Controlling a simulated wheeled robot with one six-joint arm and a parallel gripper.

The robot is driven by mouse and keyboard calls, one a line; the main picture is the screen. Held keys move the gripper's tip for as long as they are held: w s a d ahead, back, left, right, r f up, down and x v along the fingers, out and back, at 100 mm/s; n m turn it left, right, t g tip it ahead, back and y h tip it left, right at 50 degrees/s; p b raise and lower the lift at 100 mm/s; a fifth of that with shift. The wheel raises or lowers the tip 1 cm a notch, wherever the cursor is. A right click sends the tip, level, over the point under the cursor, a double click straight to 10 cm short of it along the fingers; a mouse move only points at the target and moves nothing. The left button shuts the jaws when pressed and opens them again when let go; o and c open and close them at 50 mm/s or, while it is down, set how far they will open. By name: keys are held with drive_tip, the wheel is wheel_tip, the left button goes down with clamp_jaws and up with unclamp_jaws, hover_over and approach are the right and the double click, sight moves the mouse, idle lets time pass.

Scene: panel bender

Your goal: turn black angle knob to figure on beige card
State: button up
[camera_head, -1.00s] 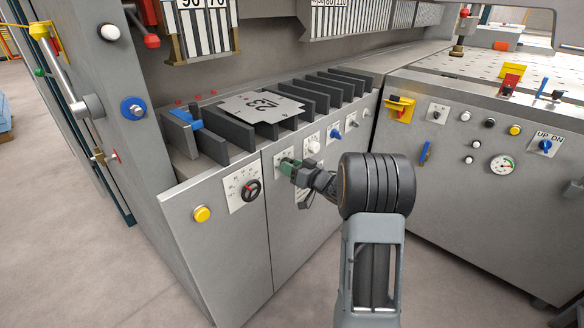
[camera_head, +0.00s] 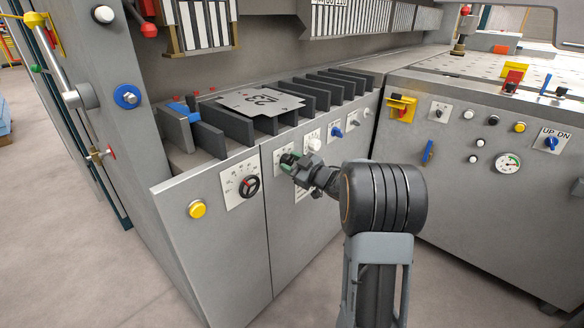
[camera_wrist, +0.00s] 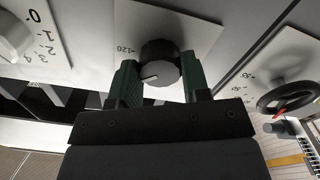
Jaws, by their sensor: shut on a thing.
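The black angle knob (camera_wrist: 160,62) has a grey face with a pale pointer line and sits on a white dial plate (camera_wrist: 135,22). The figure 120 shows at the plate's left edge in the wrist view; other figures are hidden or out of the picture. The pointer line points left and slightly down there. My gripper (camera_wrist: 160,72) is shut on the knob, with one green finger on each side. In the head view, my gripper (camera_head: 289,161) hides the knob at the cabinet front. I cannot make out a beige card in either view.
A white knob (camera_head: 314,144) and a blue knob (camera_head: 336,132) are close on the right.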

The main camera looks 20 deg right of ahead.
drive_tip(key=shift+n, duration=0.5)
drive_tip(key=o, duration=0.9)
drive_tip(key=shift+o, duration=0.2)
drive_tip(key=p+v, duration=0.2)
drive_tip(key=v, duration=1.1)
drive_tip(key=shift+s+d, duration=0.25)
drive_tip(key=shift+s, duration=0.1)
